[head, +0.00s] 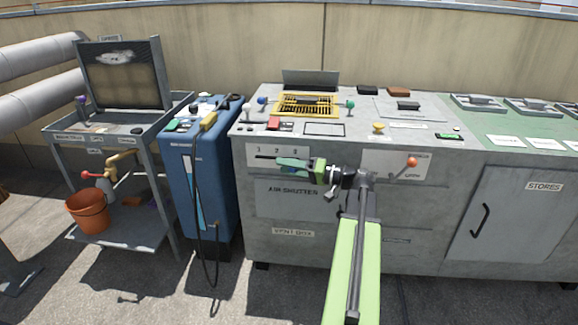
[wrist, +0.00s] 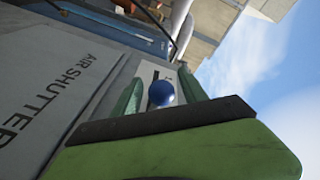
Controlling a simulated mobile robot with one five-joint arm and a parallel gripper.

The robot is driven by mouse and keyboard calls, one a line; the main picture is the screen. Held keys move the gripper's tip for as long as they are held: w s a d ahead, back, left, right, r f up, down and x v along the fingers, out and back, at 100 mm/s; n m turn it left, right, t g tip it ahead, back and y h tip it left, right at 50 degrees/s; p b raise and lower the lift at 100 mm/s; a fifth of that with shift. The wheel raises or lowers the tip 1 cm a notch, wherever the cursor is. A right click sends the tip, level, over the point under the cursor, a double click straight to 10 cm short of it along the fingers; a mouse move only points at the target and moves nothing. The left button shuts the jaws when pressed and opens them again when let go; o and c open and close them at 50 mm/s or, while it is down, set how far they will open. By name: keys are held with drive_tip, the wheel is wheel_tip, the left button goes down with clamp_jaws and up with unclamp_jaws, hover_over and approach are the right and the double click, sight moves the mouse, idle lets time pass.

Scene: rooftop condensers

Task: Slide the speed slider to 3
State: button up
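The speed slider's white plate (head: 290,151) is on the front of the grey cabinet, with numbers along its top and a dark slot (head: 263,157) below them. In the wrist view a round blue knob (wrist: 162,94) stands out in front of the pale plate. My gripper (head: 280,163) is at the slot, its green fingers over the slot's right part. In the wrist view my gripper's fingers (wrist: 160,88) are apart, one on each side of the knob, with narrow gaps showing. The head view hides the knob behind the fingers, so I cannot tell its number.
An orange knob (head: 412,162) on another plate is right of my arm. The AIR SHUTTER panel (head: 285,200) is below the slider. A blue unit (head: 228,180) with a hanging cable stands left of the cabinet, beside a grey cart (head: 118,240).

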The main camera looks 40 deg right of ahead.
drive_tip(key=shift+w+a, duration=0.1)
drive_tip(key=shift+a, duration=0.05)
drive_tip(key=v, duration=1.7)
